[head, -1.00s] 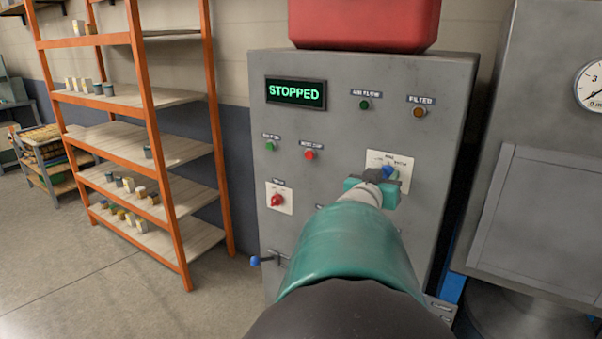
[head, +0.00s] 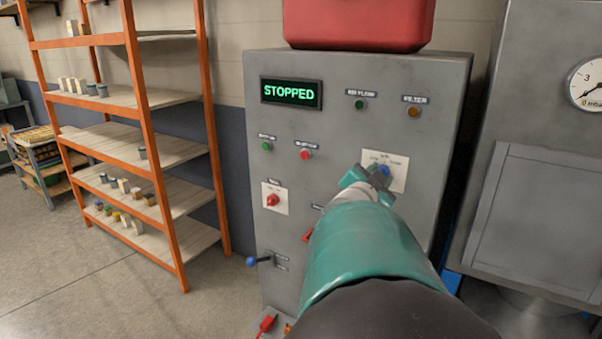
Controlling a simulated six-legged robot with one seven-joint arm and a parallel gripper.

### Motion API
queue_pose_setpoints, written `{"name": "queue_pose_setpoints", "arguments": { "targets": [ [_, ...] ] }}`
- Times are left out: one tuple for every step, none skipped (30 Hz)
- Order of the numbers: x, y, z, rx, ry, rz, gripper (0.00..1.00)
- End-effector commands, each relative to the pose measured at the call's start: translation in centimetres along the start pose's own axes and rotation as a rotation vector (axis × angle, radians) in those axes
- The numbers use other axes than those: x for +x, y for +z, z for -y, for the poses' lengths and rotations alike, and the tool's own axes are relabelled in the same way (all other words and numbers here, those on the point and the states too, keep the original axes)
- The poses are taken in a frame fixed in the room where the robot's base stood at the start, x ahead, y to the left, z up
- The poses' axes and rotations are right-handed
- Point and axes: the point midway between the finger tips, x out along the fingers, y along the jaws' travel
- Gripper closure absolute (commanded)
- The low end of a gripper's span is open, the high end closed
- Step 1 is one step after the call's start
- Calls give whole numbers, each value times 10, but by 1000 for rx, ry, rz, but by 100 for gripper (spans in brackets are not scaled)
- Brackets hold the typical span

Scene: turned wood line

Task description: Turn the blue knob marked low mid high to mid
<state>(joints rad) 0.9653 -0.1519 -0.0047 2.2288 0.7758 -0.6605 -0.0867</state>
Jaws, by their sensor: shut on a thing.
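The blue knob (head: 383,170) sits on a white plate (head: 399,178) at the right of the grey cabinet's (head: 340,120) front. The plate's lettering is too small and too covered to read, and I cannot tell which mark the knob points at. My gripper (head: 375,174) is at the knob, with its jaws shut on it. The gripper body and my teal arm hide most of the knob and the lower left of the plate.
The cabinet's display (head: 291,93) reads STOPPED. A red rotary switch (head: 272,200) and a blue-ended lever (head: 252,261) are at its left. A red box (head: 358,24) stands on top. An orange shelf rack (head: 150,130) stands left, and a grey machine with a gauge (head: 590,83) right.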

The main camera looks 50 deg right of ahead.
Motion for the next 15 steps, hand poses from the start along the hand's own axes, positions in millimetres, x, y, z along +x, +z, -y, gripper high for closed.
{"name": "queue_pose_setpoints", "arguments": {
  "targets": [
    [-1,1,1,21,-2,1,91],
    [-1,0,1,34,-1,1,91],
    [-1,0,0,49,-1,0,91],
    [-1,0,0,58,-1,0,91],
    [-1,0,0,68,-1,0,91],
    [-1,0,1,77,-1,0,91],
    [-1,0,1,83,-1,0,91],
    [-1,0,1,88,-1,0,91],
    [-1,0,0,94,-1,0,91],
    [-1,0,0,97,-1,0,91],
    [-1,0,0,100,-1,0,91],
    [-1,0,0,102,-1,0,91],
    [-1,0,0,102,0,0,91],
    [-1,0,0,103,0,0,91],
    [-1,0,0,103,0,0,91]
  ]
}}
